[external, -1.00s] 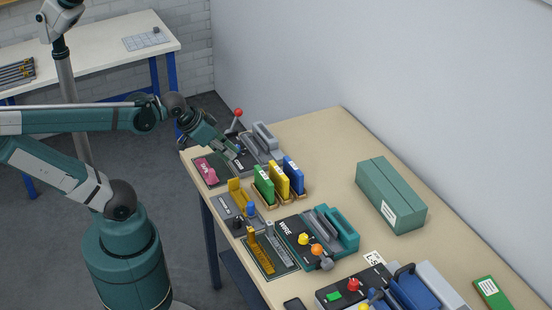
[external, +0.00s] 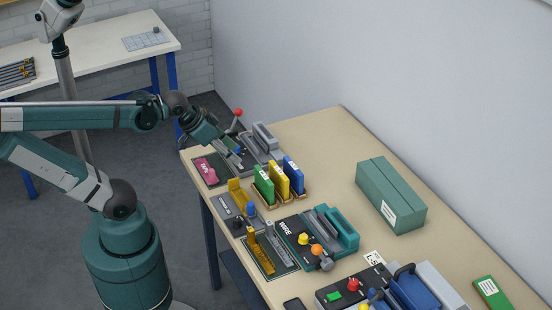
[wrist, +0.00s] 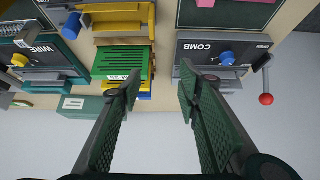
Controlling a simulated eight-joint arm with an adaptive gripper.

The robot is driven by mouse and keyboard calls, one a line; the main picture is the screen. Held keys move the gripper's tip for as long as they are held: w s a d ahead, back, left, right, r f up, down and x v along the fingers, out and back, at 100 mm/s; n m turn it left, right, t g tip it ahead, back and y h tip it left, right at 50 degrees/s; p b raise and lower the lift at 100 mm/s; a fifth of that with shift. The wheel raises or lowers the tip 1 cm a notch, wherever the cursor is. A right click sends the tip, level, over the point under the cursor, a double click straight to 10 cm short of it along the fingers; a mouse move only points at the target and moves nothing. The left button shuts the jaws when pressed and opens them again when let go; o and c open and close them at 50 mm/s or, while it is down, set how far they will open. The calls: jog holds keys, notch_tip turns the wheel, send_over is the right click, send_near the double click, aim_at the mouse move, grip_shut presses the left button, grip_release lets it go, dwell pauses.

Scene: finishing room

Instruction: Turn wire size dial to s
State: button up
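The teal machine marked WIRE (external: 290,228) stands on the near part of the bench, with a yellow knob (external: 303,239) and an orange knob (external: 316,250) on its dark panel. In the wrist view, the WIRE panel (wrist: 40,47) is at the left edge with the yellow knob (wrist: 20,60). Size letters are too small to read, so I cannot tell which knob is the size dial. My gripper (wrist: 160,80) is open and empty. It hangs by the grey COMB machine (wrist: 215,45), near its blue knob (wrist: 227,57), well away from the WIRE machine.
Green, yellow and blue upright holders (external: 279,180) stand between COMB and WIRE. A red-ball lever (external: 238,112) rises beside COMB. A blue machine (external: 405,285) is at the front. A green box (external: 390,195) lies at the back, with bare bench around it.

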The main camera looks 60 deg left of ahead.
jog(key=w+d+r+m+g+p, duration=0.25)
jog(key=w+d+m+p, duration=0.2)
jog(key=d, duration=0.25)
jog(key=m+g+p, duration=0.4)
jog(key=m+p, duration=0.6)
jog(key=p, duration=0.6)
send_near(304, 236)
jog(key=shift+w+a+f, duration=0.1)
jog(key=shift+w+a, duration=0.15)
jog(key=shift+s+d+f+g, duration=0.15)
jog(key=shift+d+f+g, duration=0.1)
jog(key=shift+d+f, duration=0.15)
jog(key=shift+f, duration=0.1)
jog(key=shift+f, duration=3.7)
